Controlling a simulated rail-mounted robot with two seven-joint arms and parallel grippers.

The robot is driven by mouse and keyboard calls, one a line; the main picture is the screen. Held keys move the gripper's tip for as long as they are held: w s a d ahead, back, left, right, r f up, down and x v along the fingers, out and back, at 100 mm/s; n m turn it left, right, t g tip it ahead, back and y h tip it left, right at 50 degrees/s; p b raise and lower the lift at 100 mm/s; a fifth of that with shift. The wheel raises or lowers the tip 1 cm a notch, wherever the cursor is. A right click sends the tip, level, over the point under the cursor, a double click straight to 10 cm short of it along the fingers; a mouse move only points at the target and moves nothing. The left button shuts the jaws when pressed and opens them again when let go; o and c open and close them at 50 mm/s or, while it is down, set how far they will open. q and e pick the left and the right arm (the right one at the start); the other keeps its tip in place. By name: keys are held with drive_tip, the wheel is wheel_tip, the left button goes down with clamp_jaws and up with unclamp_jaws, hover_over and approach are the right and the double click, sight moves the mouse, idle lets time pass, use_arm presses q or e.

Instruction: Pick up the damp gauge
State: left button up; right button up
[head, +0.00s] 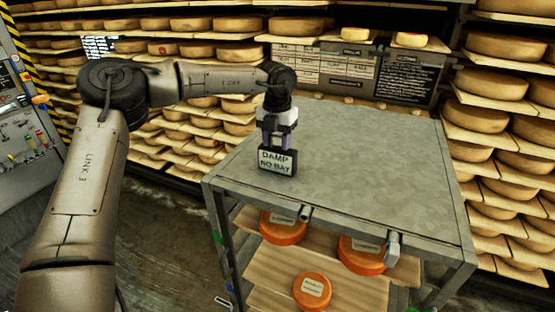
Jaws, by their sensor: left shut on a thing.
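The damp gauge (277,161) is a small dark box with a pale face lettered "DAMP" and a second line that seems to read "NO BAY". My left gripper (276,143) is above it, pointing down, with its purple-tinted fingers shut on the gauge's top. The gauge appears upright over the near left part of the grey metal table top (370,160). I cannot tell whether its base touches the surface. My right gripper is not in view.
The cart under the table top has wooden shelves with orange cheese wheels (312,290). Racks of cheese wheels (492,84) line the back and right. A chart board (310,64) and a blackboard (408,80) stand behind the table. The table top right of the gauge is clear.

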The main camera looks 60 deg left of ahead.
use_arm(q)
drive_tip(key=c, duration=0.5)
drive_tip(key=shift+r, duration=0.1)
